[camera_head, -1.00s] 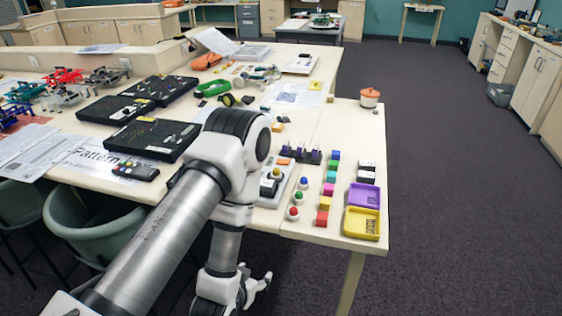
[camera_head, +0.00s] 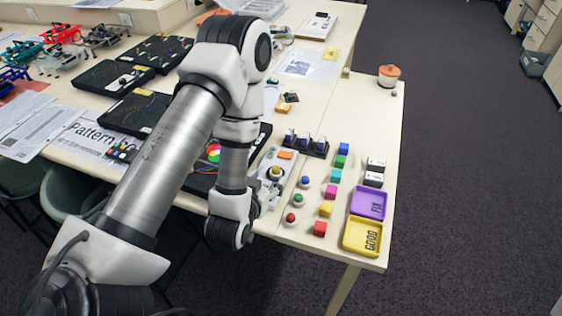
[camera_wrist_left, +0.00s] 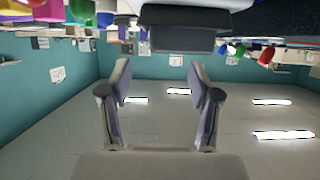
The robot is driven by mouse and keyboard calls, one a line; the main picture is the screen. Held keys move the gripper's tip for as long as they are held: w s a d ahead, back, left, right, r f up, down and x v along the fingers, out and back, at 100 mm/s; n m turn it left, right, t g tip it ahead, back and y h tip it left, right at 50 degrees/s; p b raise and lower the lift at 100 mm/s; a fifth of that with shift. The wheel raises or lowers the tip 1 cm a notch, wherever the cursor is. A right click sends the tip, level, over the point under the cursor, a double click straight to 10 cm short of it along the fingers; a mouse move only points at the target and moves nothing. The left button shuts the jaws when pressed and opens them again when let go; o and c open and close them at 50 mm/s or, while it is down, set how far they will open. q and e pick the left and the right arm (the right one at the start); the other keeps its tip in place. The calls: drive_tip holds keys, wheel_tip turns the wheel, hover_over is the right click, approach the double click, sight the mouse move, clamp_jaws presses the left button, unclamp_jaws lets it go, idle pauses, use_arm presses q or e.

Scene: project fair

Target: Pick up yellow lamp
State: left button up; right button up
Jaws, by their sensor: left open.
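The yellow lamp (camera_head: 276,172) is a small yellow dome on a light grey board (camera_head: 288,158) at the table's front edge. My left gripper (camera_head: 268,196) is beside the board, just below and left of the lamp in the head view; my wrist partly hides its fingers. The left wrist view shows the two fingers (camera_wrist_left: 160,76) spread wide with nothing between them. I cannot make out the yellow lamp surely in that view. My right gripper is in neither view.
Blue (camera_head: 305,181), green (camera_head: 298,199) and red (camera_head: 291,217) lamps stand close right of the board. Coloured cubes (camera_head: 332,191), a purple tray (camera_head: 355,203) and a yellow tray (camera_head: 349,236) lie further right. Black panels (camera_head: 115,73) lie left.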

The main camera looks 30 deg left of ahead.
sight(275, 170)
use_arm(q)
drive_tip(key=b, duration=0.2)
drive_tip(key=shift+w+f+b, duration=0.25)
drive_tip(key=shift+f+b, duration=0.1)
drive_tip(key=shift+f, duration=0.05)
drive_tip(key=shift+w+r, duration=0.15)
drive_tip(key=shift+w, duration=0.1)
drive_tip(key=p+x, duration=0.2)
drive_tip(key=x, duration=0.2)
drive_tip(key=shift+w+a, duration=0.25)
drive_tip(key=shift+w, duration=0.05)
drive_tip(key=shift+w+a+f, duration=0.1)
drive_tip(key=shift+w+f, duration=0.15)
drive_tip(key=shift+w, duration=0.05)
drive_tip(key=c, duration=1.1)
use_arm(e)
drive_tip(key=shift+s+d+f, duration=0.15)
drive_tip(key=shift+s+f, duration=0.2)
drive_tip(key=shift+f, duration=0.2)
use_arm(q)
drive_tip(key=shift+r, duration=0.1)
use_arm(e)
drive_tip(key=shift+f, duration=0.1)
